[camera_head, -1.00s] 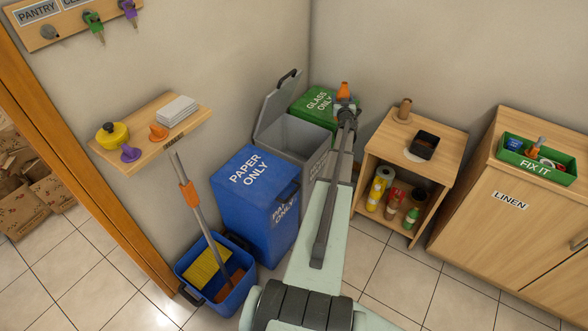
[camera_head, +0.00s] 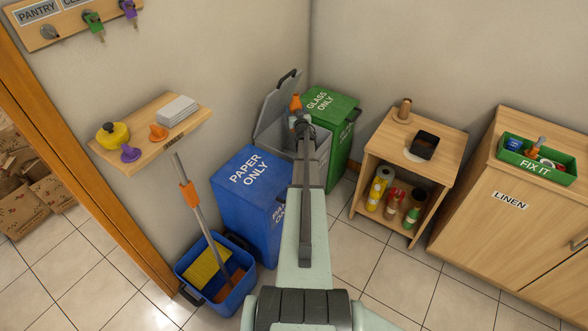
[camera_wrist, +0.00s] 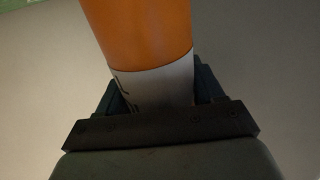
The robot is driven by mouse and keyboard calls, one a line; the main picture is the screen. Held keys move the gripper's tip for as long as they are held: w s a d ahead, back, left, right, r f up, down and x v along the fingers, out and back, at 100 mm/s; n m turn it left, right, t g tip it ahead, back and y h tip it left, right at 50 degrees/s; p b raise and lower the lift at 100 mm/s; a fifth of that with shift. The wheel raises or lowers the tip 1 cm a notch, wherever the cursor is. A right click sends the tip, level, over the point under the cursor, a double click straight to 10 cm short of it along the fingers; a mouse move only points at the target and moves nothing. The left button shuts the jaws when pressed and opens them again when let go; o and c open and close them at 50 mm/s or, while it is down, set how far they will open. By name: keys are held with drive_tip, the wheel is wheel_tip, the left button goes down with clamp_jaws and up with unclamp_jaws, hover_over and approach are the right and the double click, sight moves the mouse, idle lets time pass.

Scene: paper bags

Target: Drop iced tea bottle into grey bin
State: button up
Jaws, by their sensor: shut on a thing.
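My gripper (camera_head: 300,122) is shut on the iced tea bottle, an orange bottle with a white label; its orange top (camera_head: 295,102) shows above the jaws in the head view. In the wrist view the orange body of the bottle (camera_wrist: 140,35) rises from between the fingers (camera_wrist: 155,105), with the white label at the jaws. The grey bin (camera_head: 272,128) stands in the corner with its lid raised against the wall. My gripper and the bottle appear over the bin's opening. My arm hides part of the bin's front, and the bottle's lower end is hidden.
A green glass bin (camera_head: 335,105) with a shut lid stands right of the grey bin. A blue paper bin (camera_head: 250,180) stands in front, to the left. A wooden shelf unit (camera_head: 385,150) is at right, and a blue mop bucket (camera_head: 220,285) is at front left.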

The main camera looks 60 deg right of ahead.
drive_tip(key=shift+f, duration=2.85)
drive_tip(key=o, duration=1.3)
drive_tip(key=shift+c, duration=0.2)
drive_tip(key=shift+r, duration=0.1)
